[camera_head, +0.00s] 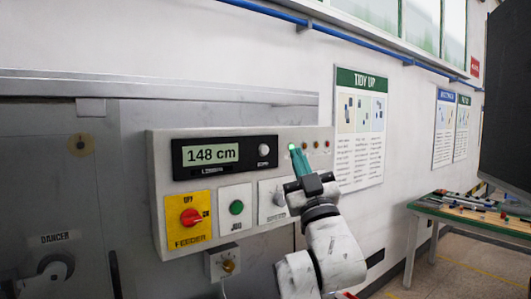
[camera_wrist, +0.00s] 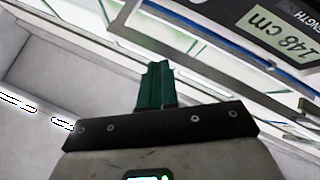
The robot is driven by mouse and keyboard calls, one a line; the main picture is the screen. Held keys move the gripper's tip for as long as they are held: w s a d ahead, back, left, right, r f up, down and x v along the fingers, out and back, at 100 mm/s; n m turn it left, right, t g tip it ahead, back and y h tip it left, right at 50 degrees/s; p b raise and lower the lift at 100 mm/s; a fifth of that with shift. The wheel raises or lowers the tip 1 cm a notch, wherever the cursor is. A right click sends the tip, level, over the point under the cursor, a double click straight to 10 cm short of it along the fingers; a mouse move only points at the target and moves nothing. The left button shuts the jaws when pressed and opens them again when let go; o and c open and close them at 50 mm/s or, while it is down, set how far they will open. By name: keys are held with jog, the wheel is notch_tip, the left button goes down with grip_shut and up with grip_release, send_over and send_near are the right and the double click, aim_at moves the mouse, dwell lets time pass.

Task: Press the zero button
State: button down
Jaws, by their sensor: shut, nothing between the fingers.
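A light grey control panel (camera_head: 160,215) on the wall carries a black display unit (camera_head: 222,171) reading "148 cm". A round pale button (camera_head: 263,150) sits at the right end of this unit; its label is too small to read, so I cannot tell if it is the zero button. My gripper (camera_head: 294,150) has green fingers, shut and empty, pointing up in front of the panel to the right of the pale button. I cannot tell whether the fingertips touch the panel. In the wrist view, the shut fingers (camera_wrist: 154,75) point towards the windows, and the display (camera_wrist: 268,28) shows upper right.
Below the display are a red feeder switch (camera_head: 191,217) on a yellow plate, a green jog button (camera_head: 236,207) and a grey knob (camera_head: 279,199). Small red lamps (camera_head: 316,145) sit right of my fingertips. A green workbench (camera_head: 470,218) stands at the right.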

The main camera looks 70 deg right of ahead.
jog(key=shift+w+d+b, duration=0.45)
jog(key=shift+w+d, duration=0.25)
jog(key=shift+w, duration=0.45)
jog(key=shift+w+d+b, duration=0.5)
jog(key=shift+w+d, duration=0.2)
jog(key=shift+w, duration=0.4)
jog(key=shift+w+d+b, duration=0.45)
jog(key=shift+w+d, duration=0.25)
jog(key=shift+w, duration=0.45)
jog(key=shift+w, duration=0.15)
jog(key=shift+w+d, duration=0.2)
jog(key=shift+w+d+b, duration=0.25)
jog(key=shift+w+b, duration=0.05)
jog(key=shift+w, duration=0.1)
jog(key=shift+s, duration=0.1)
dwell(0.4)
jog(key=shift+s+a+p, duration=0.4)
jog(key=shift+s+a, duration=0.05)
jog(key=shift+s, duration=0.2)
jog(key=s+a, duration=0.1)
jog(key=s+p, duration=0.1)
jog(key=s, duration=0.1)
jog(key=s+a+p, duration=0.1)
jog(key=shift+s+a, duration=0.15)
jog(key=shift+a, duration=0.2)
